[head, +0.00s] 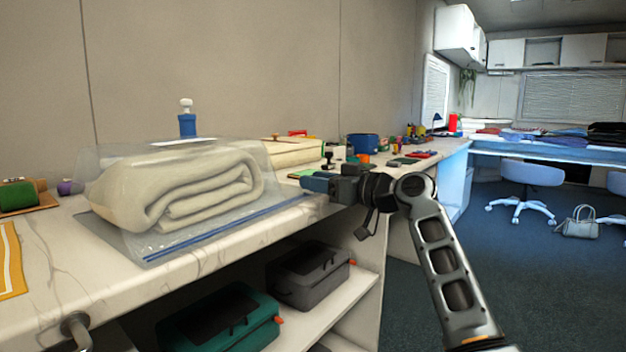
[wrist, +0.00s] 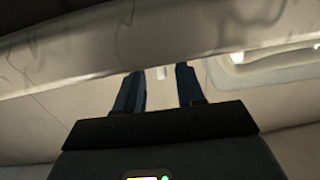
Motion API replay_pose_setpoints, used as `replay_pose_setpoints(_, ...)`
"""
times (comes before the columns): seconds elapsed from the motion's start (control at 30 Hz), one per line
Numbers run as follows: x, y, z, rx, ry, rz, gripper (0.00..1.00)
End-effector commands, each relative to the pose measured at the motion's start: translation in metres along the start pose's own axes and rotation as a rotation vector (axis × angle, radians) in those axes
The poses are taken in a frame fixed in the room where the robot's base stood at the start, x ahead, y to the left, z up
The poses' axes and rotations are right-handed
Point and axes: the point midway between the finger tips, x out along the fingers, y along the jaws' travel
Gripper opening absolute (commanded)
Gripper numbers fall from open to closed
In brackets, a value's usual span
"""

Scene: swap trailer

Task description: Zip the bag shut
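The clear plastic bag (head: 130,240) lies flat on the counter with a thick, folded cream blanket (head: 190,185) inside. A blue zip strip (head: 230,228) runs along its front edge, near the counter's front edge. I cannot tell whether the strip is closed, and I make out no slider. My gripper (head: 308,183) is just right of the strip's right end, and I cannot tell from the head view whether it touches the bag. In the wrist view my gripper (wrist: 160,85) has two dark blue fingers apart with nothing between them.
Several small coloured items crowd the counter (head: 60,265) to the right. Green (head: 225,318) and grey (head: 308,275) cases sit on the shelf below. Open floor (head: 500,270) lies to the right.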

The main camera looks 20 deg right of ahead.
Motion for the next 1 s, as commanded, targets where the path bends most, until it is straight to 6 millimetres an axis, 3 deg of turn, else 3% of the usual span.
replay_pose_setpoints(0.2, -0.038, 0.001, -0.001, 0.001, 0.0, 0.003, 0.38)
replay_pose_setpoints(0.4, -0.059, 0.001, 0.0, 0.001, -0.001, 0.001, 0.38)
replay_pose_setpoints(1.0, -0.062, 0.001, 0.0, 0.001, 0.0, 0.002, 0.38)
